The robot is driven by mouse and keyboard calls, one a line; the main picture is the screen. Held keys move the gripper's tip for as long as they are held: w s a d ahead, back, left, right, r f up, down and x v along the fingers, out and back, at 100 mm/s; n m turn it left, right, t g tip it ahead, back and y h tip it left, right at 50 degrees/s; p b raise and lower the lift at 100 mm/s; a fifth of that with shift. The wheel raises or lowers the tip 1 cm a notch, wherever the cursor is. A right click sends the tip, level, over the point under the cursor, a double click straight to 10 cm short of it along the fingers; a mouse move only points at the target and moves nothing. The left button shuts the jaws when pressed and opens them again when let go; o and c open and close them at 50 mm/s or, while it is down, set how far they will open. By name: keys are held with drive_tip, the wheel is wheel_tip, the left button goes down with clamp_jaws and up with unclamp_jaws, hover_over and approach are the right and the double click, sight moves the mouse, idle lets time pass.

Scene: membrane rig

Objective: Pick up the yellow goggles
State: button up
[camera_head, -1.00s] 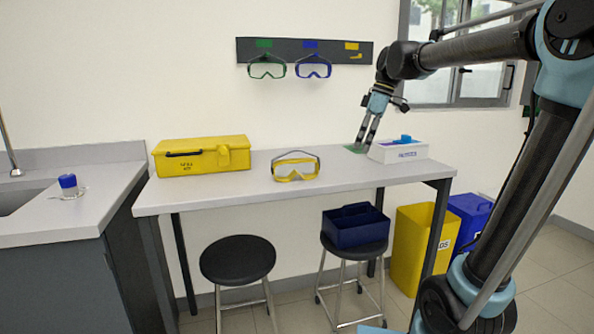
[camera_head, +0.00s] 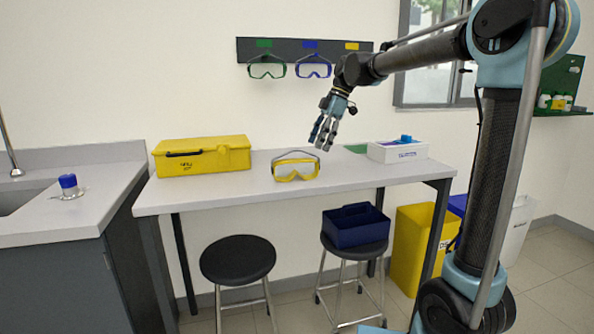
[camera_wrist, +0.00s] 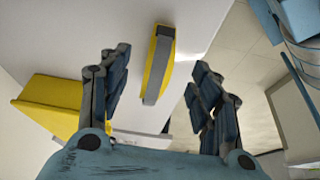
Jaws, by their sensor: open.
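The yellow goggles (camera_head: 296,170) with a grey strap rest on the light grey bench top, right of the yellow case. My gripper (camera_head: 323,136) is open and empty, above the bench, to the upper right of the goggles and apart from them. In the wrist view the goggles (camera_wrist: 158,66) show ahead, between the spread fingers of my gripper (camera_wrist: 160,95). No part of the goggles is touched by a finger.
A yellow case (camera_head: 202,155) stands left on the bench (camera_head: 235,196); a white box (camera_head: 398,150) stands right. Green goggles (camera_head: 267,67) and blue goggles (camera_head: 313,67) hang on the wall rack. Stools, one holding a blue caddy (camera_head: 355,225), stand in front.

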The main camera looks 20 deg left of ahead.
sight(310, 167)
drive_tip(key=x, duration=1)
drive_tip(key=shift+d+f, duration=0.2)
drive_tip(key=c, duration=1.1)
